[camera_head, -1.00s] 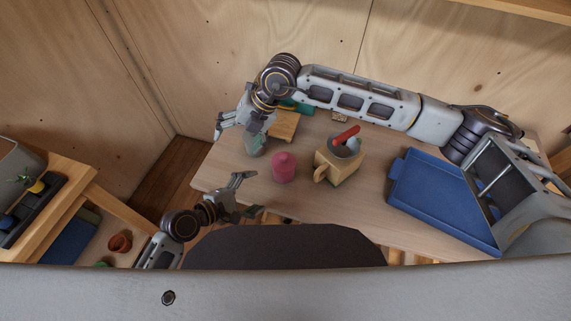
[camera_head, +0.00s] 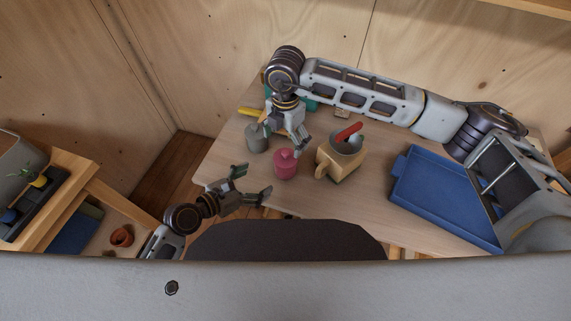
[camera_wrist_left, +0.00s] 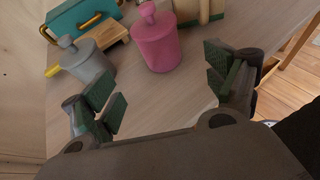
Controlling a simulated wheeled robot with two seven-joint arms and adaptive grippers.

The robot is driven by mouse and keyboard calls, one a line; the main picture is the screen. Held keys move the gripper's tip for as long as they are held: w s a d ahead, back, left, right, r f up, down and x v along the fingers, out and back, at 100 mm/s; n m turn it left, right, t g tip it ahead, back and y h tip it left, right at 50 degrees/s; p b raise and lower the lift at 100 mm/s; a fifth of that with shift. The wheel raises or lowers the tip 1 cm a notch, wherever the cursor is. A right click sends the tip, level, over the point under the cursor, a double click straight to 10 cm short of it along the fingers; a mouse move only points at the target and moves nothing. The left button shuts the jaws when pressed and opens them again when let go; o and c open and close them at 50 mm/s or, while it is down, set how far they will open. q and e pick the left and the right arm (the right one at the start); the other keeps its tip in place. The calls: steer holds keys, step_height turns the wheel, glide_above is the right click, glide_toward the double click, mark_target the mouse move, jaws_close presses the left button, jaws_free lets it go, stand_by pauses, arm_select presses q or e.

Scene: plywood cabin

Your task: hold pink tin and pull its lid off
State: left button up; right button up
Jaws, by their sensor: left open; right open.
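The pink tin (camera_head: 285,166) stands upright on the table with its knobbed lid on. It also shows in the left wrist view (camera_wrist_left: 157,45), with the lid's knob (camera_wrist_left: 147,10) at the top. My left gripper (camera_head: 254,181) is open and empty, low at the table's front edge, left of and nearer than the tin. In the left wrist view its spread fingers (camera_wrist_left: 168,90) point toward the tin, apart from it. My right gripper (camera_head: 285,142) is open, pointing down just above and behind the pink lid. I cannot tell whether it touches the lid.
A grey tin (camera_head: 256,138) with a knob stands close left of the pink one. A tan mug-like holder (camera_head: 341,164) with a red-handled tool stands right. A blue tray (camera_head: 440,205) lies farther right. A teal box (camera_wrist_left: 80,20) and wooden board (camera_wrist_left: 105,47) lie behind.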

mark_target(286, 166)
arm_select(q)
steer(key=shift+w, duration=0.1)
stand_by(0.4)
steer(key=shift+x, duration=6.85)
